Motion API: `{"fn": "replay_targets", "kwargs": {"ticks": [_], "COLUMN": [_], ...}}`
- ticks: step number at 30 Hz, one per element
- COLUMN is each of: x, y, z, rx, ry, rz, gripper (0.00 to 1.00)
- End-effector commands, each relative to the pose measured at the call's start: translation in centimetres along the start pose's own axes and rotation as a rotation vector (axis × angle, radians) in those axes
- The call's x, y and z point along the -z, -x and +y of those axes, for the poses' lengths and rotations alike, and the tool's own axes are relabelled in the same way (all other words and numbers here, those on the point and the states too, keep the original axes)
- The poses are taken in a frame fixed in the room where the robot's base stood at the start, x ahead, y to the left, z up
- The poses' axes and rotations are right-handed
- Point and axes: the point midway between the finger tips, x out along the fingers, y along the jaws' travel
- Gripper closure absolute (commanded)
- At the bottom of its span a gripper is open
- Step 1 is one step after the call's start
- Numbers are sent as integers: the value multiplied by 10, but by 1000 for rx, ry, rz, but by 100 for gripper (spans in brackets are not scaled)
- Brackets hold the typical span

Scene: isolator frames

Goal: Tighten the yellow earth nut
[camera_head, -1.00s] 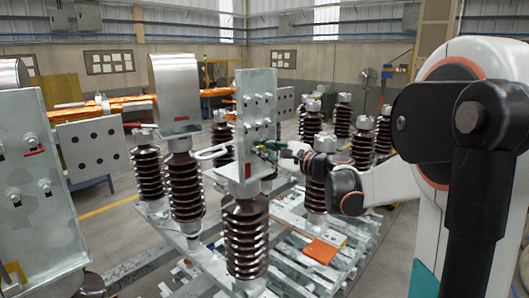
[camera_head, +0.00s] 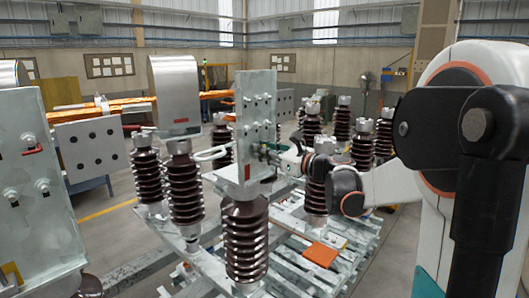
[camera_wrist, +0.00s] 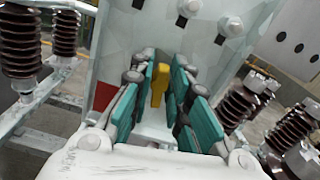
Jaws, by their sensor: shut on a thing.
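The yellow earth nut (camera_wrist: 159,84) stands upright at the foot of a grey metal plate in the wrist view. My gripper (camera_wrist: 163,80) has its teal-padded fingers closed in on both sides of it; the exact contact line is partly hidden. In the head view my gripper (camera_head: 284,156) is at the right side of the upright plate (camera_head: 255,112), low down, above a brown ribbed insulator (camera_head: 246,240). The nut is hidden behind the plate and gripper in that view.
Another bolted plate (camera_head: 35,170) stands at the left, and a curved metal cover (camera_head: 174,95) behind. More insulators (camera_head: 185,190) stand around the frame. Grey pallets (camera_head: 300,262) with an orange piece (camera_head: 320,254) lie below. Bolts (camera_wrist: 232,27) project from the plate above my gripper.

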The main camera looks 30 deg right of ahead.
Motion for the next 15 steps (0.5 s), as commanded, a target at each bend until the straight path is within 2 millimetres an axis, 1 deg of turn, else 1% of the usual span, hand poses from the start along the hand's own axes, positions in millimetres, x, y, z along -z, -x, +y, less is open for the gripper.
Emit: {"fn": "replay_targets", "kwargs": {"ticks": [14, 15], "x": [1, 1], "y": [0, 0], "z": [1, 1], "rx": [-1, -1], "ry": [-12, -12], "rz": [2, 2], "gripper": [100, 79]}}
